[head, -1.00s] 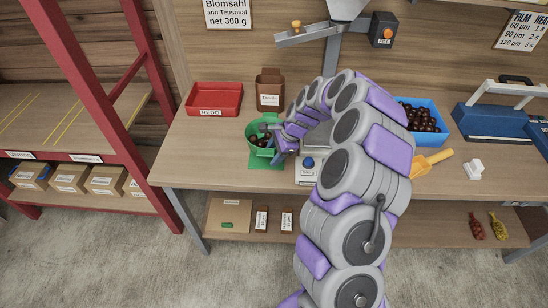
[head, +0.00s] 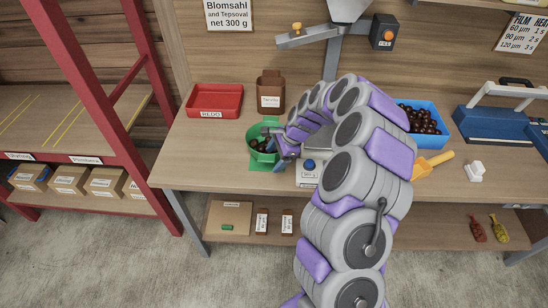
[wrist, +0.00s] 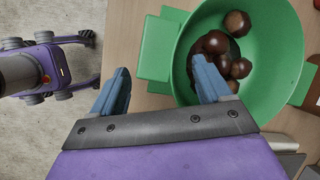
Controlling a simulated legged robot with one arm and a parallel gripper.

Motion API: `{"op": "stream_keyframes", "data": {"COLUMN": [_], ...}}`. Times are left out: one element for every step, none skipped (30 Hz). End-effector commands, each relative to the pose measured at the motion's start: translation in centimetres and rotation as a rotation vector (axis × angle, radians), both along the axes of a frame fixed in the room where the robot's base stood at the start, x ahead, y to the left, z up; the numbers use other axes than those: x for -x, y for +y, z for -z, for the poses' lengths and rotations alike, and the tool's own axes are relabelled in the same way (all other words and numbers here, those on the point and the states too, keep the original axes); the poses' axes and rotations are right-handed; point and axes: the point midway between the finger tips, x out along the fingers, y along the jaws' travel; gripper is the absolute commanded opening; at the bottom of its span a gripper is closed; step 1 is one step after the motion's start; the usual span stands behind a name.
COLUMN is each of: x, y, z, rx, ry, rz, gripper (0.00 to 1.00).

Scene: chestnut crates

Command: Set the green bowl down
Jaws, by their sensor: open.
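The green bowl (head: 256,157) holds several brown chestnuts and is at a green mat (head: 268,166) on the bench, left of the scale. In the wrist view the bowl (wrist: 270,100) fills the upper right, with a green block-like tab (wrist: 154,62) on its left side. My gripper (wrist: 161,68) is open, with one finger on each side of the tab; the right finger overlaps the bowl's rim in the picture. In the head view my gripper (head: 281,142) is at the bowl's right side and hides part of it.
A scale (head: 309,172) stands right of the bowl. A red tray (head: 213,101) and a brown labelled container (head: 270,92) are behind it. The bench left of the mat is clear.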

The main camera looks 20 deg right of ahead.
Motion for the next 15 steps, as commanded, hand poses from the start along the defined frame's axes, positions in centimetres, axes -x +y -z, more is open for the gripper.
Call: {"op": "stream_keyframes", "data": {"x": [0.1, 0.2, 0.3, 0.4, 0.6, 0.7, 0.8, 0.9, 1.0, 1.1, 1.2, 1.3, 1.4, 1.5, 1.5], "y": [-0.4, -0.6, -0.9, -1.1, -1.4, -1.7, -2.0, -2.2, -2.6, -2.8, -3.0, -3.2, -3.4, -3.5, -3.7], "z": [-1.0, -1.6, -2.3, -2.9, -3.5, -4.3, -4.8, -5.3, -6.0, -6.5, -7.0, -7.6, -8.0, -8.4, -8.8], "rx": [0.001, 0.001, 0.001, 0.001, 0.001, 0.000, 0.000, 0.002, 0.001, 0.002, 0.002, 0.002, 0.002, 0.002, 0.001], "ry": [-0.003, -0.003, -0.003, -0.003, -0.002, -0.002, -0.002, -0.003, -0.003, -0.003, -0.003, -0.002, -0.002, -0.002, -0.002], "rz": [0.001, 0.001, 0.001, 0.001, 0.001, 0.002, 0.002, 0.002, 0.003, 0.003, 0.003, 0.001, 0.001, 0.001, 0.001], "gripper": [0.78, 0.78, 0.78, 0.78, 0.78, 0.78, 0.78, 0.78, 0.78, 0.78, 0.78, 0.78, 0.78, 0.78, 0.78]}}
